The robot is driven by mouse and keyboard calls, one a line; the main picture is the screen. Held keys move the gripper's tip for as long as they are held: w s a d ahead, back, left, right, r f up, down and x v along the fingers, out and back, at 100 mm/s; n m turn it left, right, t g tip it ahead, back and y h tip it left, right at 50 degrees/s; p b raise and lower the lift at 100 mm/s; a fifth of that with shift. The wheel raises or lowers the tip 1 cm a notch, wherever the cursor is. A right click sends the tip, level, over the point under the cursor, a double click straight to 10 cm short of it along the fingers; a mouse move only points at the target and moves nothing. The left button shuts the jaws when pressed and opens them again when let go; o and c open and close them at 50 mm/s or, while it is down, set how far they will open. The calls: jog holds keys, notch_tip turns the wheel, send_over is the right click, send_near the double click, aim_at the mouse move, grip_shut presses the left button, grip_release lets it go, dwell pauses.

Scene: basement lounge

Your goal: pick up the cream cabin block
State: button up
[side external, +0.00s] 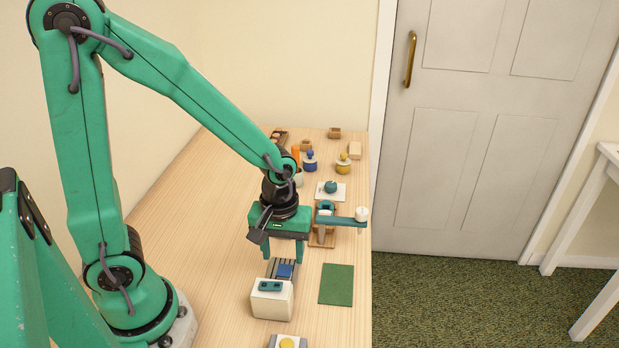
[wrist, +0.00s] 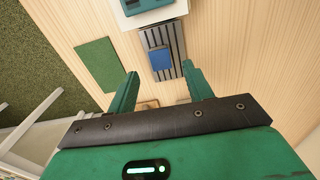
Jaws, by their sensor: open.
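A boxy cream block (side external: 272,303) with a teal piece on top stands on the table toward the front; I take it as the cream cabin block, though I cannot be sure. It also shows, cut off, at the top of the wrist view (wrist: 127,20). A grey slatted piece (wrist: 178,40) with a blue block (wrist: 160,57) on it lies beside it. My gripper (side external: 281,259) is open, pointing down above the table, behind the cream block in the side view. In the wrist view its fingers (wrist: 162,84) are apart with nothing held between them.
A green mat (side external: 337,284) lies right of the cream block. A grey piece with a yellow top (side external: 287,343) is at the bottom edge. A wooden stand (side external: 322,240) with a teal part is close right of my gripper. Several small objects fill the table's back.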

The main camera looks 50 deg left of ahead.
aim_at(284, 270)
jog(key=shift+f, duration=0.1)
jog(key=shift+w+a+f, duration=0.1)
jog(key=shift+f, duration=2.4)
jog(key=shift+c, duration=0.2)
jog(key=c, duration=0.9)
